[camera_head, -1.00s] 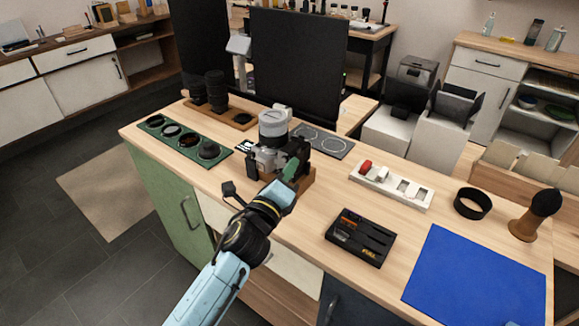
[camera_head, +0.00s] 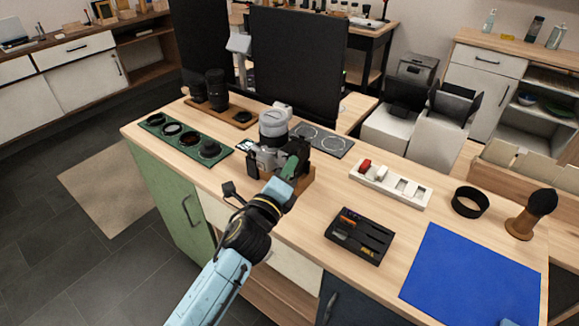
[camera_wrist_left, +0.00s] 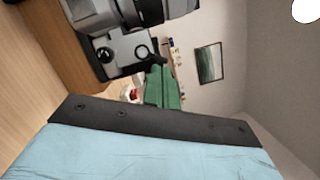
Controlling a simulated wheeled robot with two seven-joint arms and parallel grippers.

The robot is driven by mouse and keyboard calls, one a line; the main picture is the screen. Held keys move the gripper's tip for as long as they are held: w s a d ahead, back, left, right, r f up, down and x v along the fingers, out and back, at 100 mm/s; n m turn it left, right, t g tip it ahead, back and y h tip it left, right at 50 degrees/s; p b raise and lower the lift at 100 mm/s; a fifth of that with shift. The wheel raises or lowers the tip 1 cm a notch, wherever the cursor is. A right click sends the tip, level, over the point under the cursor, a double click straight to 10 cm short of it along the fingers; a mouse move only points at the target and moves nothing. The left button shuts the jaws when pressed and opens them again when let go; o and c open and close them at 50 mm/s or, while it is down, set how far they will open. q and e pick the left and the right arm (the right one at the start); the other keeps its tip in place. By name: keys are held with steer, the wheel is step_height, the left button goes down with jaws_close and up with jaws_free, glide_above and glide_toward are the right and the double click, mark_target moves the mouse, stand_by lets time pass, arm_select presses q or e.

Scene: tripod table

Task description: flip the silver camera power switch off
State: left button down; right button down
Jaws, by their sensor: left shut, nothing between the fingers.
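The silver camera (camera_head: 266,160) with a grey-white lens (camera_head: 273,128) stands on a wooden base (camera_head: 303,183) on the workbench. My left gripper (camera_head: 291,168) is at the camera's near side, its green fingers shut with nothing between them. In the left wrist view the fingers (camera_wrist_left: 160,88) are close together beside the camera's silver top (camera_wrist_left: 128,48), which carries dark round dials. I cannot tell whether the fingertips touch the camera. The power switch is too small to make out. My right gripper is not seen clearly.
A green tray (camera_head: 188,142) with lens filters lies left of the camera. A white battery holder (camera_head: 390,184), a black tool tray (camera_head: 359,236), a black ring (camera_head: 470,203) and a blue mat (camera_head: 470,275) lie to the right. A dark screen (camera_head: 297,62) stands behind.

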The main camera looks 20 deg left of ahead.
arm_select(q)
steer(key=shift+r+n+p, duration=0.1)
steer(key=shift+n+p, duration=0.2)
steer(key=shift+p, duration=0.05)
steer(key=shift+r+n+p, duration=0.2)
steer(key=shift+n+p, duration=0.2)
steer(key=n+p, duration=0.2)
steer(key=p, duration=0.1)
steer(key=r+n+g+p, duration=0.1)
steer(key=n, duration=0.1)
steer(key=shift+w+a+y+p, duration=0.15)
steer(key=shift+a+y+p, duration=0.25)
steer(key=shift+f, duration=0.15)
steer(key=s+d+b, duration=0.1)
steer(key=s+d, duration=0.1)
steer(key=s, duration=0.9)
steer(key=shift+s+d, duration=0.2)
steer(key=shift+d, duration=0.15)
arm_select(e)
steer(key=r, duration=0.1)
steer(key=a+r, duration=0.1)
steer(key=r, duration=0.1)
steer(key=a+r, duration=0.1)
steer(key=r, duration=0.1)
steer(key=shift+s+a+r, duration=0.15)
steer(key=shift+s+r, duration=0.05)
